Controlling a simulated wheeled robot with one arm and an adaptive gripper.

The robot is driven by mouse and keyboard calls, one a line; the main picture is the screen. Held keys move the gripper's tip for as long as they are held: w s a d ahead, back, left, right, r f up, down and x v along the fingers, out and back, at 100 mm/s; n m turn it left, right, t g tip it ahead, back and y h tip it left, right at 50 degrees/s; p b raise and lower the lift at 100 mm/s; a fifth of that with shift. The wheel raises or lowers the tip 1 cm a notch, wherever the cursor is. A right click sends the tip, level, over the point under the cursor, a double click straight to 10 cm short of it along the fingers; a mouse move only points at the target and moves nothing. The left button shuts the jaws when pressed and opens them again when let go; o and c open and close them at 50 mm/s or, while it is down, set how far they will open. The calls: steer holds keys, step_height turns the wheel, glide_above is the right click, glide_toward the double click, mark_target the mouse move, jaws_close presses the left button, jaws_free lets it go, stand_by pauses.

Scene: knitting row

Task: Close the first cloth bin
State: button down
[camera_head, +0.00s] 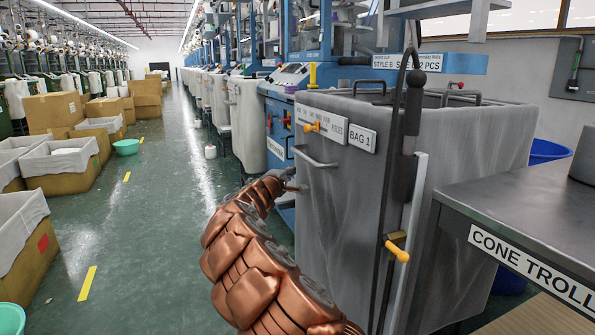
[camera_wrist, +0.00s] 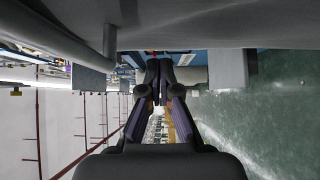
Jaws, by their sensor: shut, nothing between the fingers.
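The large grey bin (camera_head: 340,220) stands at the right in the head view and carries a "BAG 1" label (camera_head: 362,137). It juts into the aisle from the machine row. A bar handle (camera_head: 316,160) is on its front face near the left edge. My gripper (camera_head: 290,182) is just left of the bin, a little below the handle; the head view does not show clearly whether they touch. In the wrist view my gripper (camera_wrist: 160,64) has its fingers together with nothing held. A grey surface (camera_wrist: 210,25), likely the bin, fills the top there.
A steel cone trolley (camera_head: 535,205) stands at the right, close to the bin. Cardboard boxes (camera_head: 60,185) and a green basin (camera_head: 126,147) line the left. The green aisle floor (camera_head: 150,230) between is clear.

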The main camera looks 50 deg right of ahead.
steer(key=p+v, duration=0.1)
steer(key=v, duration=0.7)
steer(key=shift+p, duration=0.35)
steer(key=shift+w+r, duration=0.1)
steer(key=shift+w, duration=0.05)
